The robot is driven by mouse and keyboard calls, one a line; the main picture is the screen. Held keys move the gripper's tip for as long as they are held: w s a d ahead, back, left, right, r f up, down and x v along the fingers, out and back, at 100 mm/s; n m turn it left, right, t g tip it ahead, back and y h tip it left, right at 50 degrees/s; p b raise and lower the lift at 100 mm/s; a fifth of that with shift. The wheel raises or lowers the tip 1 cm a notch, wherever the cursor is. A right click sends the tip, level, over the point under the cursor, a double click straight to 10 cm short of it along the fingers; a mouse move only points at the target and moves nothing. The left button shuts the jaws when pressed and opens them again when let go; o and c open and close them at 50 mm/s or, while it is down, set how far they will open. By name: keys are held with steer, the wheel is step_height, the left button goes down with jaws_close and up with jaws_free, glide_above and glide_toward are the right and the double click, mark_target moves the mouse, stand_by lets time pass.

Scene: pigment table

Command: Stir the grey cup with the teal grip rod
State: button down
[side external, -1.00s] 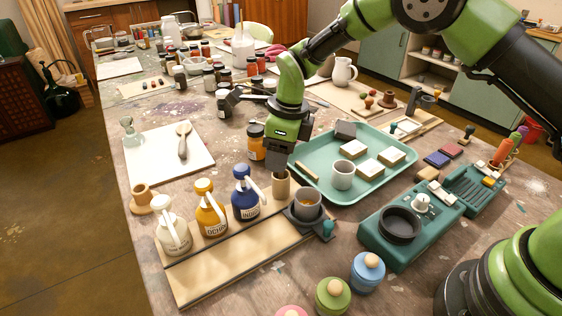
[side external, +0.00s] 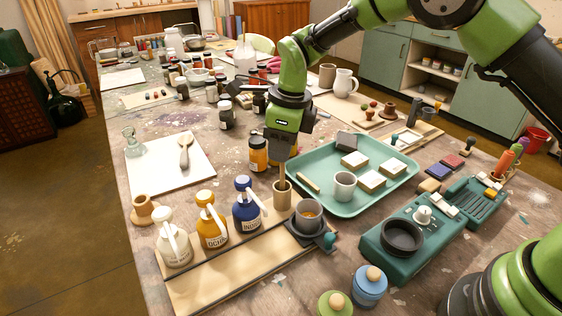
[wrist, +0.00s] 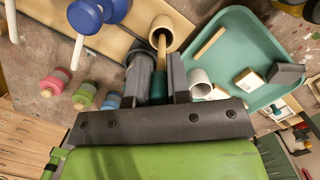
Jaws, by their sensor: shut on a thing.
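My gripper (side external: 283,158) is shut on the teal grip rod (side external: 282,173), directly above a tan cylindrical holder (side external: 283,198). The rod is near upright, and its wooden lower end is hidden inside the holder. In the wrist view the rod's teal grip (wrist: 159,86) sits between my two fingers. A second grey cup (side external: 344,187) stands on the teal tray.
White, ochre and indigo bottles (side external: 247,212) stand in a row left of the holder. The teal tray (side external: 335,211) with pale blocks lies to the right. An amber jar (side external: 258,152) stands close behind my gripper. A teal device (side external: 390,245) stands at the front right.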

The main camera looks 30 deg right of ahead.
step_height(320, 180, up, 5)
steer(key=shift+s, duration=0.15)
steer(key=s+r+g, duration=0.2)
steer(key=s, duration=0.3)
steer(key=shift+h, duration=0.6)
steer(key=shift+s+a+f, duration=0.1)
steer(key=shift+s+f, duration=0.1)
steer(key=shift+f, duration=1.45)
steer(key=shift+s+f, duration=0.15)
steer(key=shift+f, duration=1.55)
steer(key=shift+s+a+f, duration=0.1)
steer(key=shift+s+f, duration=0.1)
steer(key=shift+f, duration=1.45)
steer(key=shift+d, duration=0.25)
